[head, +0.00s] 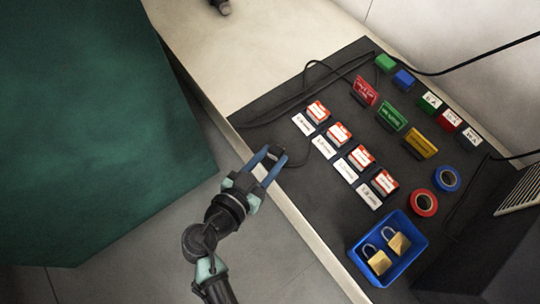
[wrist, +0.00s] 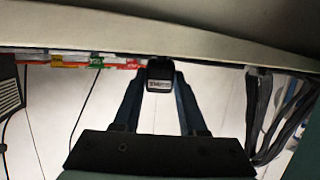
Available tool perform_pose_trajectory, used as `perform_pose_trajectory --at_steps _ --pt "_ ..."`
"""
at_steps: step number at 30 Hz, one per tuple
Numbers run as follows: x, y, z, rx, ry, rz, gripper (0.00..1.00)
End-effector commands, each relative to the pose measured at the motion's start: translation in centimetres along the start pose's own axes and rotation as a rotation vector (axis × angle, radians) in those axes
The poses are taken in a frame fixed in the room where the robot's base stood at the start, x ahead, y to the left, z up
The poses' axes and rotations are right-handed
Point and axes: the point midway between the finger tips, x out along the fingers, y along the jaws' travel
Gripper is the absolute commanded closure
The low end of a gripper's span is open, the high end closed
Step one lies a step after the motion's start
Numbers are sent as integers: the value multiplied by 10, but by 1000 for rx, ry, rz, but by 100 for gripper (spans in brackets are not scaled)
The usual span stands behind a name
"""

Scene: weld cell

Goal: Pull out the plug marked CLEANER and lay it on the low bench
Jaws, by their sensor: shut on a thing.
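My gripper (head: 270,162) has blue fingers and is shut on a small black plug (head: 275,153) at the left edge of the bench (head: 315,212). In the wrist view the plug (wrist: 160,74) sits between the fingertips (wrist: 160,82). It has a small white label with a red mark, and its wording is too small to read. A thin dark cord seems to run from near the plug across the mat. The bench has a cream edge and a dark mat (head: 290,185); I cannot tell whether it is the low bench.
Several red-and-white blocks (head: 338,133) stand in a row with white cards. Red (head: 365,91), green (head: 392,116) and yellow (head: 421,143) signs stand behind. Tape rolls (head: 424,203) and a blue tray (head: 402,272) with two padlocks are at right. The mat's left part is mostly clear.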

Motion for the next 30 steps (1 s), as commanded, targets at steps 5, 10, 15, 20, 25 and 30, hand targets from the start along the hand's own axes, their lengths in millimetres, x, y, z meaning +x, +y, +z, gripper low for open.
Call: perform_pose_trajectory --at_steps 5,10,15,20,25,30 --pt "0 0 0 0 0 0 35" --pt "0 0 0 0 0 0 24" --pt "0 0 0 0 -1 0 24" --pt "-12 0 -2 -2 -2 -2 24" --pt "-46 0 -4 -4 -4 -4 24" --pt "-85 0 -4 -2 -2 -3 24"
